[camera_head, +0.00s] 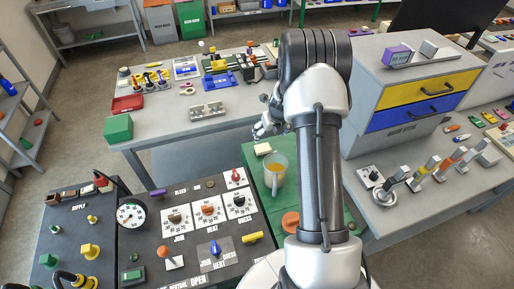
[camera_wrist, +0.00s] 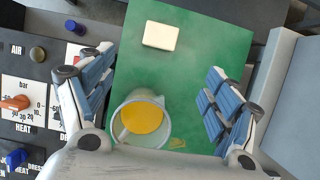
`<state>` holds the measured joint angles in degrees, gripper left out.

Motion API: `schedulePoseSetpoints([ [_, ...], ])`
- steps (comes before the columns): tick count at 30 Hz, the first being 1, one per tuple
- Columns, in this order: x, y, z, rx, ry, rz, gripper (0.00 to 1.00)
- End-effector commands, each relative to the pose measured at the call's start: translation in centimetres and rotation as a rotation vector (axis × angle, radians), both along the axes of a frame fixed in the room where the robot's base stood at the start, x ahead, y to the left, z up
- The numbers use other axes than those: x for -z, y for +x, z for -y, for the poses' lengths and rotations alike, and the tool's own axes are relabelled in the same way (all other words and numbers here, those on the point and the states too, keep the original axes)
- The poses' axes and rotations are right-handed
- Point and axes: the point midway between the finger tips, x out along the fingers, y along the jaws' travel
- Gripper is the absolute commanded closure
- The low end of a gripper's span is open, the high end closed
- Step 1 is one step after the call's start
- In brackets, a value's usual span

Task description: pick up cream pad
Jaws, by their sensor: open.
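The cream pad (camera_wrist: 161,36) is a small pale block lying flat on the green mat (camera_wrist: 205,50), near its far edge in the wrist view. In the head view the cream pad (camera_head: 263,148) shows just below my gripper. My gripper (camera_wrist: 157,88) is open and empty, with its two blue-padded fingers wide apart over the mat. In the head view my gripper (camera_head: 268,125) is partly hidden by my arm. A clear cup (camera_wrist: 140,118) with yellow contents stands between the fingers, nearer to my wrist than the pad. The pad is apart from both fingers.
The cup with a handle (camera_head: 275,175) stands close to the pad. An orange round knob (camera_head: 291,221) is on the green surface. A dark control panel (camera_head: 150,195) with dials lies to the left. A grey cabinet (camera_head: 405,70) with yellow and blue drawers stands to the right.

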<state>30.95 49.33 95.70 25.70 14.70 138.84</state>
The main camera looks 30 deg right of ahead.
Motion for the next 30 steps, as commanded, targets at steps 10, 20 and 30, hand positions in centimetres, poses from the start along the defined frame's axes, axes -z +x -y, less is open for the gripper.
schedulePoseSetpoints([
  [10,6.1,2.1,0.7,0.017,0.006,0.0,0.18],
  [20,11.1,4.3,1.2,0.015,0.005,0.0,0.18],
  [30,14.3,5.7,1.6,0.014,0.005,-0.001,0.18],
])
